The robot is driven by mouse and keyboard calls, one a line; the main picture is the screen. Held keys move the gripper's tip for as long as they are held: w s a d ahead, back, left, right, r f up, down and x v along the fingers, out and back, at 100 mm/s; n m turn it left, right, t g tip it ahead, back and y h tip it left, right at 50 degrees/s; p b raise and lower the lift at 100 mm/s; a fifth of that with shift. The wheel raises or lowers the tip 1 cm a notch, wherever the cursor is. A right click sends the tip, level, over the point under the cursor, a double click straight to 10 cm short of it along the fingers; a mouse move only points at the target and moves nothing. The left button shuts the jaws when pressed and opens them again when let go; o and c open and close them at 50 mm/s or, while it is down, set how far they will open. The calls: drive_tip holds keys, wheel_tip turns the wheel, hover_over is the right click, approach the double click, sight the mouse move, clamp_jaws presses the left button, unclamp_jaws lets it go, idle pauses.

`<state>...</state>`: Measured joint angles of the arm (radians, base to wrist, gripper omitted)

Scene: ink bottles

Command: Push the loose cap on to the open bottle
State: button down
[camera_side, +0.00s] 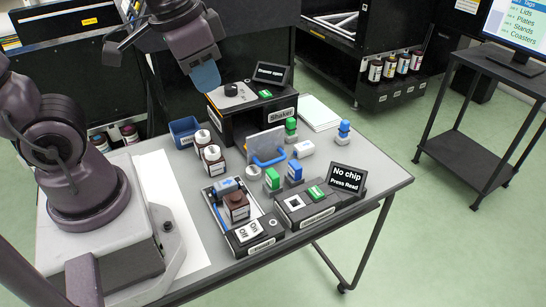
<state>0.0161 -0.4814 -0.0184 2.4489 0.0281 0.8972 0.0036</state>
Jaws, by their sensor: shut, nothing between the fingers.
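My gripper (206,78), with blue fingertips, is shut and empty. It is high over the back of the table, near the shaker, apart from every bottle. Two dark bottles with white labels and pale tops (202,139) (213,157) stand left of the shaker's front.
The black shaker (285,112) stands at the back. A blue bin (184,131) is beside it. The table's right end (385,175) is clear.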

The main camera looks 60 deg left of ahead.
drive_tip(key=w+f+m+g+y, duration=0.1)
drive_tip(key=w+f+m+g, duration=0.25)
drive_tip(key=w+f, duration=0.25)
drive_tip(key=m+y, duration=0.2)
drive_tip(key=m, duration=1.2)
approach(275, 160)
drive_tip(key=s+d+r, duration=0.1)
drive_tip(key=d+r, duration=0.2)
drive_tip(key=d, duration=0.3)
drive_tip(key=x, duration=0.9)
drive_tip(key=shift+s+f, duration=0.1)
drive_tip(key=shift+f, duration=0.2)
drive_tip(key=a, duration=0.1)
drive_tip(key=a+f, duration=0.1)
drive_tip(key=a, duration=0.1)
drive_tip(key=shift+a+f, duration=0.15)
drive_tip(key=shift+a, duration=0.4)
